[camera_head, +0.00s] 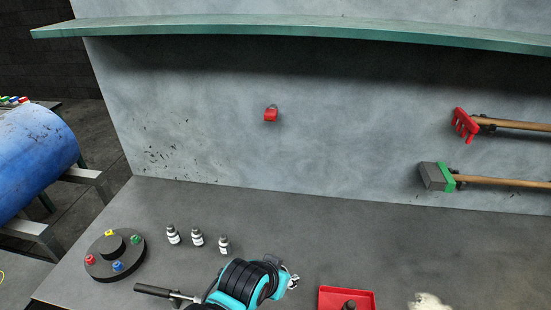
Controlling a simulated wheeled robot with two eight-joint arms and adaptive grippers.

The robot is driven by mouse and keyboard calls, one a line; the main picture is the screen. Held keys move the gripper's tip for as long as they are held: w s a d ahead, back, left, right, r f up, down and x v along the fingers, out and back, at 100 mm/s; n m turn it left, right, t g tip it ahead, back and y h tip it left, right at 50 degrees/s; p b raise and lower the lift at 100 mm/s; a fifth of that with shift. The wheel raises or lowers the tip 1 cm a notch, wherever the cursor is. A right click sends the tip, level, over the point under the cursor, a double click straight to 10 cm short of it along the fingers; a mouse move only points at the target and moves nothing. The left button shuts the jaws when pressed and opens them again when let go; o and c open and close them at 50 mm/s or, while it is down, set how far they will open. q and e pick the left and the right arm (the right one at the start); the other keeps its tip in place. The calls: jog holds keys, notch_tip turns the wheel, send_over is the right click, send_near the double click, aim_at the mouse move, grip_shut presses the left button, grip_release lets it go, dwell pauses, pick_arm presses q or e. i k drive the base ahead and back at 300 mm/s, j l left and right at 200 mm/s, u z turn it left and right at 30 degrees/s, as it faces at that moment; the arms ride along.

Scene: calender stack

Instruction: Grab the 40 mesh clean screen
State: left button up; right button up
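I cannot pick out a 40 mesh clean screen, and no readable mesh label shows. A round dark grey disc (104,267) with a raised hub lies on the bench at the left. Small red, yellow, green and blue pieces sit around its top; what they are is too small to tell. Neither of my grippers can be made out in the head view.
A teal and black reel-like device (241,284), three small bottles (197,237), a red tray (362,291) and a whitish lump (428,301) are on the bench (330,240). A red padlock-like item (271,114), rake (464,125) and brush (437,176) are against the wall. A shelf (300,27) juts above.

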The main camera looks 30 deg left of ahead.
aim_at(174, 236)
jog(key=u, duration=1.9)
jog(key=i+j+z, duration=0.1)
jog(key=z, duration=0.3)
jog(key=i+j+z, duration=0.15)
jog(key=z, duration=0.2)
jog(key=i+j+z, duration=0.2)
jog(key=z, duration=0.2)
jog(key=i, duration=0.05)
